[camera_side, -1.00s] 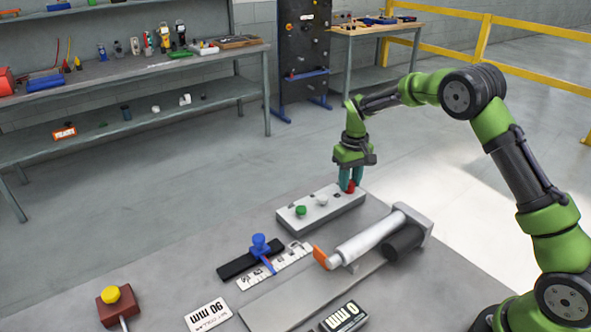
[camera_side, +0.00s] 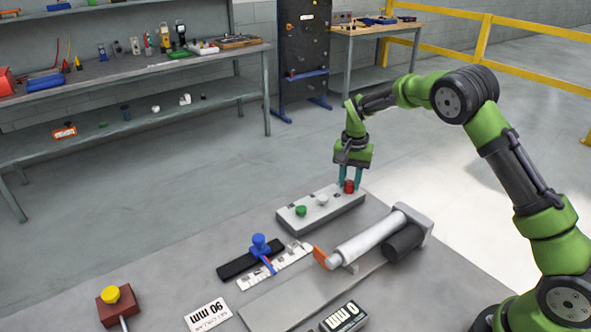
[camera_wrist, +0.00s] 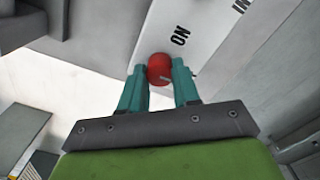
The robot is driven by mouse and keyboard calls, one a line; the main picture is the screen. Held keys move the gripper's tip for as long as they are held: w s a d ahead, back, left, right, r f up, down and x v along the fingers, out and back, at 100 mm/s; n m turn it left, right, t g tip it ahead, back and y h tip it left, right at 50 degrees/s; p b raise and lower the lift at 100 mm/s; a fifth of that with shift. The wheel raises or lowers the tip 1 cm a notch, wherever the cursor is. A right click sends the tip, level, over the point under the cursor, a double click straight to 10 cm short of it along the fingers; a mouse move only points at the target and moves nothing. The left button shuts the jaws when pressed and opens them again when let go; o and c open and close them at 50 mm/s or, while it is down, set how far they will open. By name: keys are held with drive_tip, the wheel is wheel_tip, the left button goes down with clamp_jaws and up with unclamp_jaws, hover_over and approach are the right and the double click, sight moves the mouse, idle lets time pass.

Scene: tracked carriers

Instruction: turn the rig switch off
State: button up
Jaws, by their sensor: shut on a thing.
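A pale control box (camera_side: 332,215) lies at the far edge of the table. It carries a green knob (camera_side: 301,210), a white knob (camera_side: 322,200) and a red knob (camera_side: 349,187) at its right end. My gripper (camera_side: 350,183) points down at the red knob, its teal fingers shut on the knob from both sides. In the wrist view the red knob (camera_wrist: 160,69) sits between the fingertips, with a white mark on it. The label ON is printed on the box beside the knob; any OFF label is hidden or out of view.
A cylinder fixture (camera_side: 360,243) with an orange tip lies right in front of the box. A blue-knobbed slider (camera_side: 260,246), a 90 mm card (camera_side: 208,314), a counter (camera_side: 343,317) and a yellow button (camera_side: 111,294) stand nearer. Bare table lies at centre left.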

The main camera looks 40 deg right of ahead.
sight(350, 183)
drive_tip(key=shift+r+m, duration=0.1)
drive_tip(key=shift+m, duration=0.2)
drive_tip(key=o, duration=1.1)
drive_tip(key=shift+c, duration=0.2)
wheel_tip(350, 183, up, 17)
